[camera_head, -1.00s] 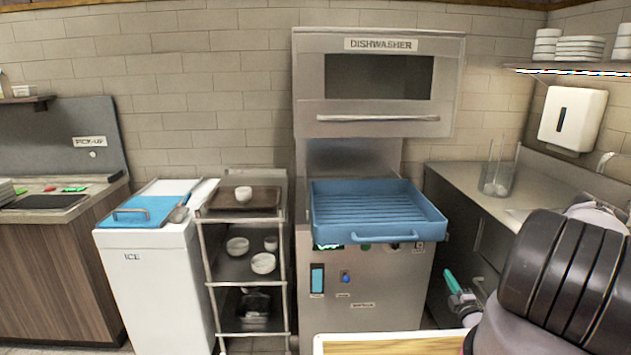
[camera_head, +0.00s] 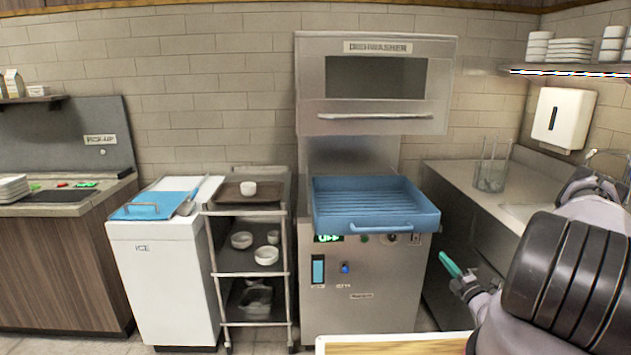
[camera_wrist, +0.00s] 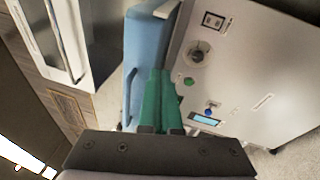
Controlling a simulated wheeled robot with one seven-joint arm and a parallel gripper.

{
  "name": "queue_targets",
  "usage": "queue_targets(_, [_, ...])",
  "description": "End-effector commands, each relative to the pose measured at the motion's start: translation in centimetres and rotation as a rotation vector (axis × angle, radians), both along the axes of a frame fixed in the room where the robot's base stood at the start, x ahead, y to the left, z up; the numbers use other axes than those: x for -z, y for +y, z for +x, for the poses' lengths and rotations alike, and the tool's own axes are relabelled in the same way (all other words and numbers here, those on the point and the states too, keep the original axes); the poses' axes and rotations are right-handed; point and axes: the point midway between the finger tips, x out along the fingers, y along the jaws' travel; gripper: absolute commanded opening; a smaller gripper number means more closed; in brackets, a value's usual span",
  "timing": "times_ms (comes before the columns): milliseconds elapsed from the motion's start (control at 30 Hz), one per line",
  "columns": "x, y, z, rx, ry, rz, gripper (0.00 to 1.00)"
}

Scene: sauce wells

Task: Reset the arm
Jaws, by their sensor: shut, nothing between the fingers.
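My gripper (camera_head: 450,264) has green fingers and shows at the lower right in the head view, in front of the counter and right of the dishwasher's base. In the wrist view its two green fingers (camera_wrist: 160,100) lie side by side, shut, with nothing seen between them. My arm fills the lower right corner of the head view. Beyond the fingers in the wrist view are the blue dish rack (camera_wrist: 134,60) and the dishwasher's front panel (camera_wrist: 240,75), with a knob and buttons.
The dishwasher (camera_head: 375,100) has its hood raised over the blue rack (camera_head: 375,222). A cart (camera_head: 250,210) with several bowls and a white ice bin (camera_head: 165,270) stand to its left. A counter (camera_head: 460,180) with a clear container (camera_head: 490,178) is at right. A wooden board edge (camera_head: 395,345) is at the bottom.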

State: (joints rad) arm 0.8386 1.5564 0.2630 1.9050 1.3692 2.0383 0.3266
Motion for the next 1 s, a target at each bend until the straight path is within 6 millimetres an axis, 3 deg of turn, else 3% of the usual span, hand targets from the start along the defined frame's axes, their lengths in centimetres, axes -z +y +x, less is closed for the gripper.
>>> queue_targets(267, [-7.7, 3.5, 1.9, -0.222, -0.109, -0.204, 0.0])
queue_targets(467, [-16.2, 8.6, 1.8, -0.491, -0.254, -0.473, 0.0])
queue_targets(700, [-25.0, 15.0, -1.6, -0.815, -0.462, -0.847, 0.0])
queue_targets(1000, [-32.9, 20.1, -8.6, -1.151, -0.75, -1.34, 0.0])
